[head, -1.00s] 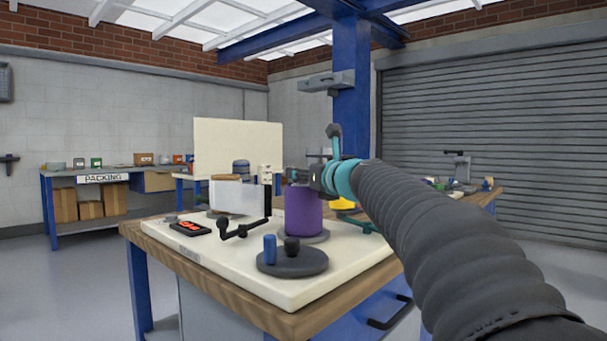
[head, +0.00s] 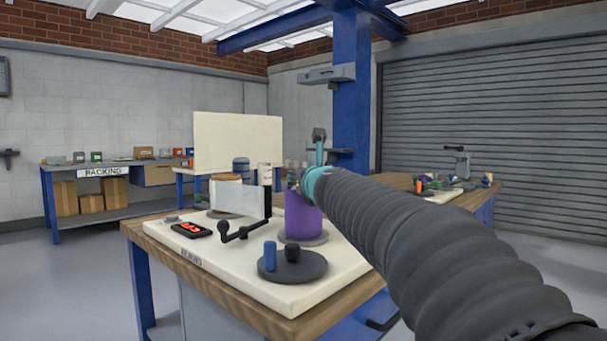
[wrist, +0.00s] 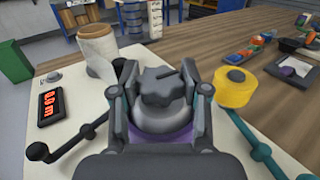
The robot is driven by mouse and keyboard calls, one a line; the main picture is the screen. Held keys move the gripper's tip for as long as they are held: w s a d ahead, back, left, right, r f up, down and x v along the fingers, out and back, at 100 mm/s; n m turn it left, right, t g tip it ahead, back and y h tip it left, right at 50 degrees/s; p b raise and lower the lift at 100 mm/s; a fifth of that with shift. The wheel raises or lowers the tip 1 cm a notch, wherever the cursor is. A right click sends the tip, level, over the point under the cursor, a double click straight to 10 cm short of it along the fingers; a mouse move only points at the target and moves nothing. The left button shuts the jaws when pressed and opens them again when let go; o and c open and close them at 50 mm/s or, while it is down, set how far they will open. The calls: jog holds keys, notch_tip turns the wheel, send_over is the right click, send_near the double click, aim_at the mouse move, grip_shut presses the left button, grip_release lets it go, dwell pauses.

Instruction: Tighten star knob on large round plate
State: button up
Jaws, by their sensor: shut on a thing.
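A grey star knob (wrist: 158,88) sits on top of a grey cone-shaped hub (wrist: 164,118) above a purple roll (wrist: 165,138) in the wrist view. My gripper (wrist: 163,78) is around the knob, a finger on each side, and shut on it. In the head view the purple roll (head: 303,218) stands upright on the cream board, and my gripper (head: 297,182) is at its top; the knob is hidden there. A dark round plate (head: 312,268) lies at the board's front corner, bearing a blue peg (head: 270,256) and a black knob (head: 292,253).
A black crank arm (head: 243,232) stands left of the purple roll. A red-digit display (head: 191,230) and a white roll (wrist: 97,45) are farther left. A yellow roll (wrist: 234,88) and a teal arm (wrist: 258,150) stand close on the right. The board's front edge is clear.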

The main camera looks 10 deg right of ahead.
jog(key=shift+r+m+h+p, duration=0.1)
jog(key=shift+m+h+p, duration=1)
jog(key=shift+h, duration=0.8)
jog(key=shift+a+m+g+h, duration=0.1)
jog(key=shift+m+g+h, duration=0.2)
jog(key=shift+m+h, duration=0.35)
jog(key=m+g+h+p, duration=0.1)
jog(key=m+h, duration=0.1)
jog(key=h, duration=0.1)
jog(key=m+g+h, duration=0.2)
jog(key=h, duration=0.1)
jog(key=shift+w+p, duration=0.1)
jog(key=shift+p, duration=0.25)
jog(key=m+g+h+p, duration=0.1)
jog(key=m+g+h, duration=0.3)
jog(key=shift+m+g+h+p, duration=0.65)
jog(key=shift+m+g, duration=0.4)
jog(key=shift+g, duration=0.45)
jog(key=shift+m+g+h+p, duration=0.4)
jog(key=shift+m+g+h, duration=0.5)
jog(key=shift+g, duration=0.6)
jog(key=o, duration=1.2)
jog(key=shift+c, duration=0.2)
